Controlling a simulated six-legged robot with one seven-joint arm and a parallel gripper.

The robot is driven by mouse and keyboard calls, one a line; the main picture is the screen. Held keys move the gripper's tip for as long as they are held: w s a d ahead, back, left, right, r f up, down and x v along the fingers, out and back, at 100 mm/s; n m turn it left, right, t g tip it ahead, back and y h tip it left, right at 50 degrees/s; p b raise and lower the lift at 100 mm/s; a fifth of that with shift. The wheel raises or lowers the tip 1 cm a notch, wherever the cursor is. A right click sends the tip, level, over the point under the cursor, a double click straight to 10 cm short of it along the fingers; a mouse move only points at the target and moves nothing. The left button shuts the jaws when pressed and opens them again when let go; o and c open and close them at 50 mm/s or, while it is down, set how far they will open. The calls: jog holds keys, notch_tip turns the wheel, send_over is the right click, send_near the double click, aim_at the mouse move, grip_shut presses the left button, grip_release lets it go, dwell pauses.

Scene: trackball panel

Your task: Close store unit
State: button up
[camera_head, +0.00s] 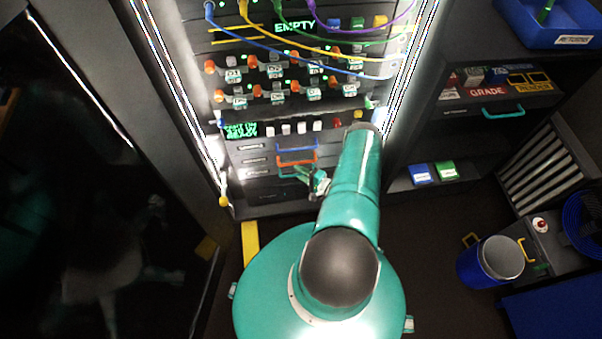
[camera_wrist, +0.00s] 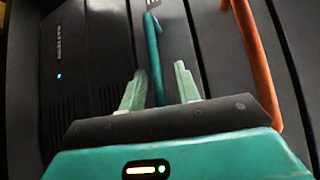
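The rack's lower part holds stacked dark units with blue (camera_head: 297,148), orange (camera_head: 283,161) and teal (camera_head: 288,176) handles. Their labels are too small to read, so I cannot tell for certain which is the store unit. My gripper (camera_head: 318,181) is at the right end of the teal handle in the head view. In the wrist view, my gripper (camera_wrist: 160,72) has its fingers apart, with the teal handle (camera_wrist: 153,40) running between them. Contact is not clear. The orange handle (camera_wrist: 256,65) lies to the right. The dark front with vents (camera_wrist: 85,80) carries small text and a blue light.
Cables (camera_head: 290,55) and several orange-knobbed modules (camera_head: 290,80) fill the rack above. A dark glossy panel (camera_head: 100,180) stands left. Shelves with a blue bin (camera_head: 520,35) and a blue bucket (camera_head: 480,268) are right. My arm covers part of the rack's right side.

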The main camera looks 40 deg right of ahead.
jog(key=v, duration=1.3)
jog(key=shift+s, duration=0.4)
jog(key=shift+d, duration=0.1)
